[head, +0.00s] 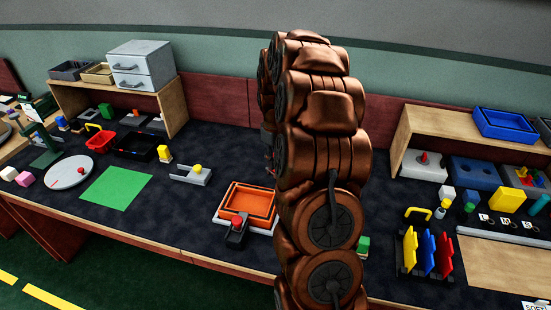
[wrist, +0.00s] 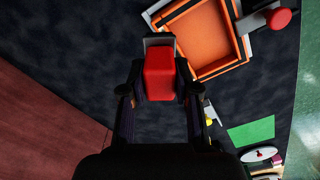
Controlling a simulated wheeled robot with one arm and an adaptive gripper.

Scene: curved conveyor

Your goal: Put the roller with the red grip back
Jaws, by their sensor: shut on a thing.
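In the wrist view my gripper (wrist: 159,88) is shut on the red grip (wrist: 159,72) of the roller, one finger on each side. A grey part (wrist: 157,40) shows at the grip's far end; the rest of the roller is hidden. The same tray (head: 248,207) shows in the head view, left of my arm. My gripper and the roller are hidden behind my arm there.
A dark stand with a red knob (head: 237,222) is at the tray's front; it shows in the wrist view too (wrist: 278,18). A green mat (head: 115,188) and round white dial (head: 68,172) lie left. Colored upright plates (head: 426,252) stand right.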

